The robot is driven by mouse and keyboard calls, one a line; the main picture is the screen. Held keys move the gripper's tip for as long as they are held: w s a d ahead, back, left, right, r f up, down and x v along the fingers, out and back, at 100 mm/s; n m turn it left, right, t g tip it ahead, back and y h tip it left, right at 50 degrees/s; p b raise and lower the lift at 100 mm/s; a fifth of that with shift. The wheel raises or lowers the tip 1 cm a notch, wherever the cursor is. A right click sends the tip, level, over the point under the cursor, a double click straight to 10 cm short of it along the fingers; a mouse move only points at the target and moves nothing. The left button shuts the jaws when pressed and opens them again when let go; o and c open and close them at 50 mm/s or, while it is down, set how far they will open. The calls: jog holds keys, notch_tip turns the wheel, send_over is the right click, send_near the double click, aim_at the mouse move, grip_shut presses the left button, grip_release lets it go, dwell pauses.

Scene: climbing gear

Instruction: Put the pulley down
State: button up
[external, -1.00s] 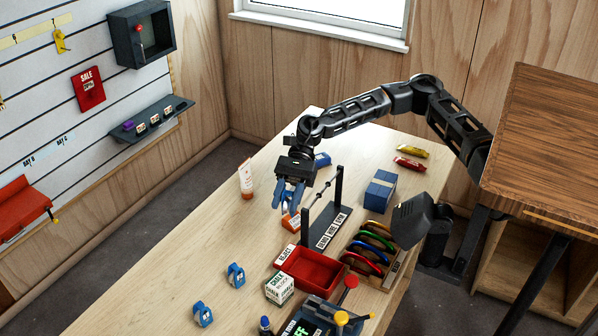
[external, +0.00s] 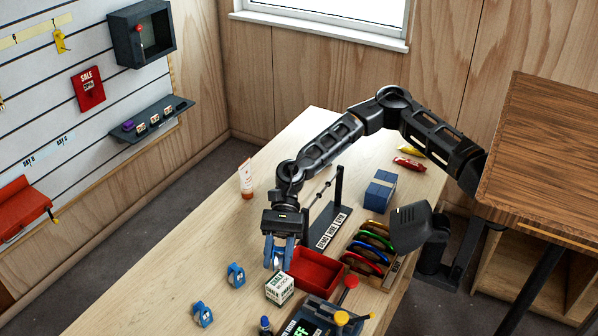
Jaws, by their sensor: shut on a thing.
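My gripper (external: 278,262) points down over the table, just left of the red tray and above the chalk box. Its jaws are shut on a small blue and pale thing, which I take to be the pulley; the fingers are blue too and hide most of it. It looks held above the tabletop, but the exact gap cannot be told. Two similar blue pulleys stand on the table to the left: one pulley (external: 236,275) is nearer my gripper, and another pulley (external: 203,314) is closer to the front.
A red tray (external: 318,270), a chalk box (external: 280,288) and a dark device with a screen (external: 312,318) crowd the area near my gripper. A dark stand (external: 338,190) rises behind. A white tube (external: 246,180) stands at the left edge. Bare wood (external: 205,235) lies left.

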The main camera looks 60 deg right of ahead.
aim_at(277, 270)
jog(key=shift+a+f, duration=0.3)
jog(key=shift+f, duration=1.9)
jog(key=shift+f, duration=0.2)
jog(key=o, duration=1.1)
jog(key=shift+c, duration=0.2)
jog(key=shift+r, duration=0.15)
jog(key=shift+w+d+r, duration=0.1)
jog(key=shift+r, duration=0.05)
jog(key=b+v, duration=0.1)
jog(key=v, duration=1)
jog(key=shift+w+d, duration=0.15)
jog(key=shift+d, duration=0.2)
